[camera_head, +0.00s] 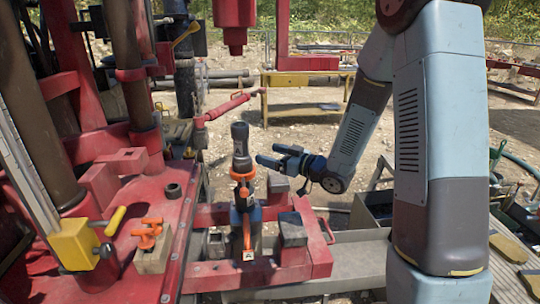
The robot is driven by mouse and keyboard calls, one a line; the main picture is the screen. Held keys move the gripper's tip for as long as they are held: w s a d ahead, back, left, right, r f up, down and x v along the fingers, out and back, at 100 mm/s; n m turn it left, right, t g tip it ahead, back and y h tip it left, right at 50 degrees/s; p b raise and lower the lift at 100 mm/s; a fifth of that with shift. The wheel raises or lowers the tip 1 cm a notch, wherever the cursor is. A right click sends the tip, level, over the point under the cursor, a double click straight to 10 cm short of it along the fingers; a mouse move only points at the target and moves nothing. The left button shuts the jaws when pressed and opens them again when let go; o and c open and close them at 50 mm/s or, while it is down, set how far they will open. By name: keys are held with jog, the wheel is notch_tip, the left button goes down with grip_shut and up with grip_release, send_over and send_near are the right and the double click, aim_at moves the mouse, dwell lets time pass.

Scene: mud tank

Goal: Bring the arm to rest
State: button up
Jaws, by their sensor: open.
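My arm stands at the right, its upper links large and near, with the forearm slanting down to the left. My gripper (272,156) points left, with its fingers open and nothing seen between them. It is just right of an upright dark and orange tool (240,175) and looks apart from it. The tool's lower part has an orange handle or strap and a small tag marked "A". Depth between the fingers and the tool is hard to judge.
A red machine deck (140,215) with columns fills the left, with a yellow-handled valve (75,243) and an orange clamp (147,233). A red frame (318,250) surrounds the tool's base. A grey trough runs below my arm. A yellow bench (265,105) stands behind on open gravel.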

jog(key=shift+r, duration=0.1)
jog(key=s+d+r+m+h, duration=0.3)
jog(key=d+r+h, duration=0.2)
jog(key=d+h, duration=0.2)
jog(key=s+d+r+m+h, duration=0.3)
jog(key=d+r+h, duration=0.2)
jog(key=d+h, duration=0.15)
jog(key=s+d+r+m+g, duration=0.1)
jog(key=s+m+g, duration=0.1)
jog(key=s, duration=1)
jog(key=s+d+r+m+g, duration=0.1)
jog(key=s+r+m+g, duration=0.1)
jog(key=s, duration=1)
jog(key=shift+d+g, duration=0.25)
jog(key=shift+g, duration=0.65)
jog(key=shift+r+h, duration=0.1)
jog(key=shift+h, duration=0.15)
